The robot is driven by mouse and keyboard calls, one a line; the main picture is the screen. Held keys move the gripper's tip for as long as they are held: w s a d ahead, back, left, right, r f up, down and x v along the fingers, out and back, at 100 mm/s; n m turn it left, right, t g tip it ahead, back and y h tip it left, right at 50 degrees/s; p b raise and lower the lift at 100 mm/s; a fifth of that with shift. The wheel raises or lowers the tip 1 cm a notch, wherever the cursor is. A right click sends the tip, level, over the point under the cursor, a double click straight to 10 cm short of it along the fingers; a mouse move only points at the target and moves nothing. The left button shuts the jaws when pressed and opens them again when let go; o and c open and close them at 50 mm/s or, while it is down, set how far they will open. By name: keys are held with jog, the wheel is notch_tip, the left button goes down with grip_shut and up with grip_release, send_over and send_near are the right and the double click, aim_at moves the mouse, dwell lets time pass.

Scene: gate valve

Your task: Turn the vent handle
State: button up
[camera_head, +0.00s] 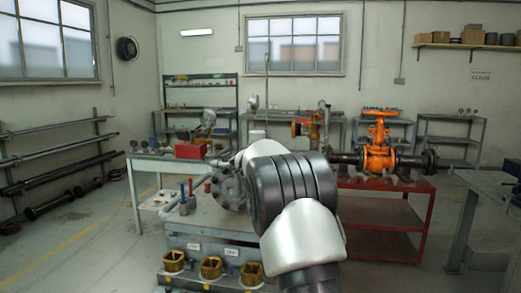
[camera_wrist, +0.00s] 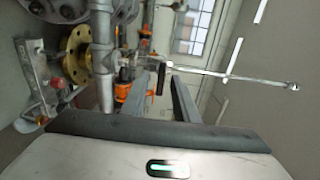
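In the wrist view, a small black handle (camera_wrist: 161,79) hangs from a silver fitting (camera_wrist: 126,66) on a vertical grey pipe (camera_wrist: 104,60). I take it for the vent handle. My gripper (camera_wrist: 160,82) is open, with its two dark fingers apart. The black handle appears between the fingertips, with a gap on each side. I cannot tell how deep it sits between them, and no contact shows. In the head view my arm hides my gripper, and I cannot make out the handle there.
A long thin silver rod (camera_wrist: 235,77) extends right from near the handle. A yellow flange (camera_wrist: 77,53) is left of the pipe. In the head view, an orange gate valve (camera_head: 378,145) stands over a red bench (camera_head: 385,212). Yellow cups (camera_head: 211,267) line the near cart.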

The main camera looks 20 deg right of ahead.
jog(key=v, duration=1.6)
jog(key=shift+s+a, duration=0.2)
jog(key=shift+s, duration=0.1)
jog(key=s+a+f+n+g+y, duration=0.2)
jog(key=s+a+f+n+y, duration=0.1)
jog(key=s+a+n+y, duration=1.05)
jog(key=s+d+f+n+g+h, duration=0.2)
jog(key=s+f+n+g, duration=0.4)
jog(key=s, duration=0.8)
jog(key=s+d+f+n+g+h, duration=0.25)
jog(key=s+f+n, duration=0.35)
jog(key=s, duration=0.8)
notch_tip(320, 180, up, 26)
jog(key=m+p, duration=0.1)
jog(key=p, duration=2.5)
jog(key=shift+w+a+f+p, duration=0.2)
jog(key=shift+w+p, duration=0.05)
jog(key=shift+p, duration=0.1)
